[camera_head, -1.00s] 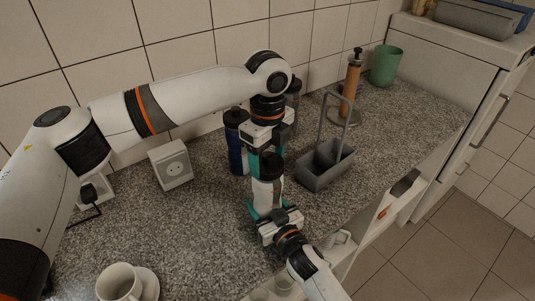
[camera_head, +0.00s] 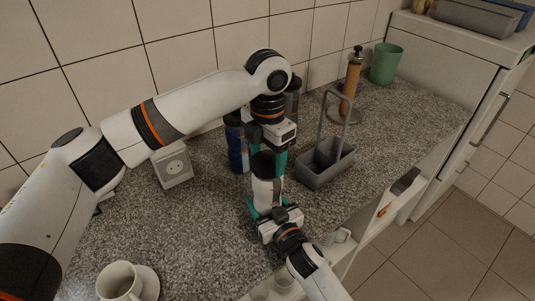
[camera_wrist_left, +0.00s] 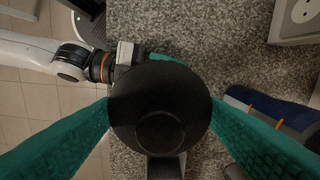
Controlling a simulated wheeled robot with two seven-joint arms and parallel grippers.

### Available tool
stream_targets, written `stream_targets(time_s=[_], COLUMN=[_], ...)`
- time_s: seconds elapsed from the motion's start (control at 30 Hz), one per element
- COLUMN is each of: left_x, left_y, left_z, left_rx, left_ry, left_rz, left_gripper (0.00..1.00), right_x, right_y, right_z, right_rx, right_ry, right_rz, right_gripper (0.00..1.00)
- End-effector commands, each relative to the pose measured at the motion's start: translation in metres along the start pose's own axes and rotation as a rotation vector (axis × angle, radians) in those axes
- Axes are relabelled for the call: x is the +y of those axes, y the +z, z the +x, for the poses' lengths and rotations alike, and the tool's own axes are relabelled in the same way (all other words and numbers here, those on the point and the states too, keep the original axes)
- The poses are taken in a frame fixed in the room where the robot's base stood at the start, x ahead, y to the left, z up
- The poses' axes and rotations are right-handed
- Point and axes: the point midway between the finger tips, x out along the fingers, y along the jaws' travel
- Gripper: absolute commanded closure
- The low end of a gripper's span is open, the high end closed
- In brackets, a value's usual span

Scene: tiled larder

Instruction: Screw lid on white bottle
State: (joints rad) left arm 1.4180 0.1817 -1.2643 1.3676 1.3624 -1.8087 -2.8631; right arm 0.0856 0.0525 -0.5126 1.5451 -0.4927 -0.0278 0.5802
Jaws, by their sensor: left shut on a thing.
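The white bottle (camera_head: 266,192) stands upright on the granite counter, with its dark lid (camera_head: 264,164) at its top. In the left wrist view the round black lid (camera_wrist_left: 160,108) fills the middle and hides the bottle beneath. My left gripper (camera_head: 267,158) comes from above, its teal fingers shut on the lid. Whether the lid is threaded on cannot be seen. My right gripper (camera_head: 265,200) comes from the front edge, low down, with its teal fingers on both sides of the bottle, apparently shut on it.
A blue bottle (camera_head: 236,150) stands close behind on the left, and a grey handled caddy (camera_head: 325,172) close on the right. A white socket box (camera_head: 173,167), a cup (camera_head: 119,284) on a saucer, a paper-roll holder (camera_head: 350,85) and a green cup (camera_head: 385,64) stand farther off.

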Motion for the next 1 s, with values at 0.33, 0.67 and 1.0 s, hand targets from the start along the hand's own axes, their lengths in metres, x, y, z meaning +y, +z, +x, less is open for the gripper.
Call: stream_targets(time_s=[0.33,0.67,1.0], left_x=[-0.001,-0.001,0.0], left_y=[0.0,0.0,-0.001], left_z=[-0.001,-0.001,-0.015], left_rx=[0.001,0.001,0.002], left_ry=[-0.002,-0.001,-0.001], left_rz=[0.074,0.073,0.073], left_gripper=[0.56,0.13,0.13], right_x=[0.0,0.0,0.0], right_y=[0.0,0.0,0.0], right_z=[0.0,0.0,0.0], right_rx=[0.0,0.0,0.001], right_ry=[0.0,0.0,0.0], right_rz=[0.001,0.0,0.0], right_gripper=[1.0,1.0,1.0])
